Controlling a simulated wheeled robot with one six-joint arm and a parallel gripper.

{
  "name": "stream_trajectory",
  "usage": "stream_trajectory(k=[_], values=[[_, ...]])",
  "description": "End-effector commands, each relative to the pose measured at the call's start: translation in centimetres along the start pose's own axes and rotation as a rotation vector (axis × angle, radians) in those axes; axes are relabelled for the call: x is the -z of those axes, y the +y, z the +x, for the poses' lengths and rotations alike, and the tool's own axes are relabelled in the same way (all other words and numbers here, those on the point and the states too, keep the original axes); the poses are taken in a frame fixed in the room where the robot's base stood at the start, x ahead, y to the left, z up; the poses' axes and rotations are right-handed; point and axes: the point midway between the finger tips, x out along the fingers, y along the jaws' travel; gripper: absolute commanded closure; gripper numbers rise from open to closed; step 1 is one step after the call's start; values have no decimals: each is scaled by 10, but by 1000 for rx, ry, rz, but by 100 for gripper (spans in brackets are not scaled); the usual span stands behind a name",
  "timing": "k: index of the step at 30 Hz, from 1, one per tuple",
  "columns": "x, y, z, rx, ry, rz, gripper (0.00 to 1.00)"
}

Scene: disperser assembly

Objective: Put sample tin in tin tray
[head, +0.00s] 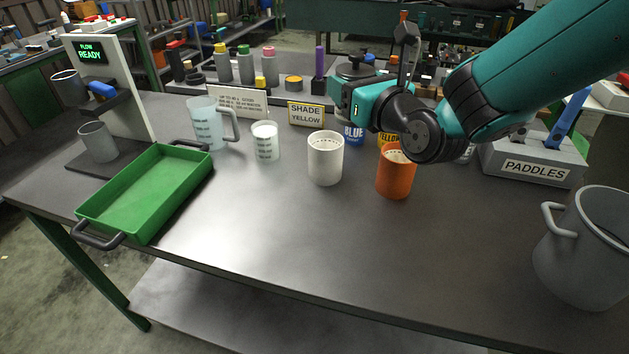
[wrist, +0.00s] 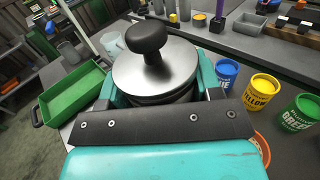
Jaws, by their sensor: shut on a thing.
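My gripper (head: 352,86) is shut on a round piece with a flat silver top (wrist: 140,75) and a black knob; its dark side shows below the rim. It is held above the table, and its underside is hidden. I cannot tell whether it is the sample tin. A green tray (head: 150,190) with black handles lies empty at the table's left; it also shows in the wrist view (wrist: 72,98). A white cup-like tin (head: 325,160) and an orange one (head: 396,175) stand upright on the table, in front of and below my gripper.
A blue can (head: 354,135) and a yellow can (head: 388,137) stand behind. A translucent jug (head: 207,125) and a small white beaker (head: 265,142) stand right of the tray. A grey pitcher (head: 585,250) is front right. The front middle is clear.

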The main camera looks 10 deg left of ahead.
Motion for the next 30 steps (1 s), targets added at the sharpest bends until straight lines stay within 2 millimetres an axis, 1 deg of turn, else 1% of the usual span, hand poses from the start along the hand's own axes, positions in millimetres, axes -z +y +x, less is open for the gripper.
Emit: stream_trajectory(k=[1,2,9,13,16,23,30], values=[[14,0,-1,2,4,2,72],[21,-1,-1,3,5,1,72],[93,-2,-1,4,4,3,72],[127,-1,-1,3,3,1,72],[142,-1,-1,4,1,2,72],[155,-1,-1,3,1,1,72],[191,-1,-1,3,1,1,72]])
